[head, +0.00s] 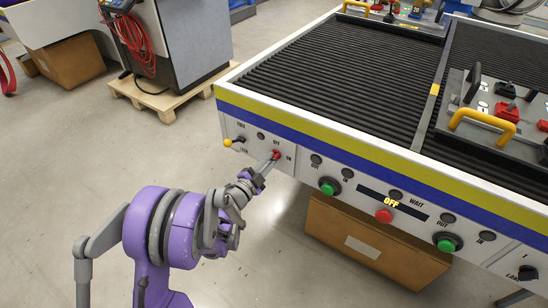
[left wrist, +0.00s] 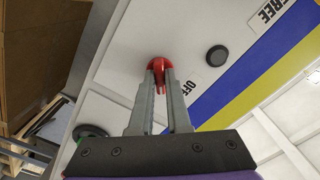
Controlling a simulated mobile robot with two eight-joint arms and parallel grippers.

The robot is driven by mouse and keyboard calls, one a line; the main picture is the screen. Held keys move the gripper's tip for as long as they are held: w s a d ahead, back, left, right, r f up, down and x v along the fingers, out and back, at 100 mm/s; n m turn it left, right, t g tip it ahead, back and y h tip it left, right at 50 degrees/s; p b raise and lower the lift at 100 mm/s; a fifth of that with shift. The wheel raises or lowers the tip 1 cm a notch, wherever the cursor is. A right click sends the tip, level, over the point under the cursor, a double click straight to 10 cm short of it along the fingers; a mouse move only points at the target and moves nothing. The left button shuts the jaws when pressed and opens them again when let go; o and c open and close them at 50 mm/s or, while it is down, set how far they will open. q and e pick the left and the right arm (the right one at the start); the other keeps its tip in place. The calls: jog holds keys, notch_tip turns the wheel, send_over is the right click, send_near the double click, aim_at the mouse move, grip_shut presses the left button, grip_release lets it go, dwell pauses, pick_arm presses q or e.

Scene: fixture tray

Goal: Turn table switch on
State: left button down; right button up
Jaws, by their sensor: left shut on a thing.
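The table switch is a red rotary knob (head: 276,153) on the white front panel of the table, between OFF and ON labels. My left gripper (head: 270,160) reaches it from the front and is shut on it. In the left wrist view the gripper's two grey fingers (left wrist: 160,73) pinch the red knob (left wrist: 158,60), with the OFF label beside it. A dark display (head: 392,203) on the panel reads OFF in yellow. The fingers cover part of the knob. My right gripper is not in view.
A cardboard box (head: 375,245) stands under the table. The floor before the panel is clear.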

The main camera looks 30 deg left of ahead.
pick_arm(q)
jog(key=shift+m, duration=0.8)
jog(key=m, duration=0.2)
jog(key=shift+m, duration=0.4)
jog(key=m, duration=0.3)
jog(key=shift+b, duration=0.3)
jog(key=c, duration=0.9)
grip_release()
jog(key=shift+s, duration=0.1)
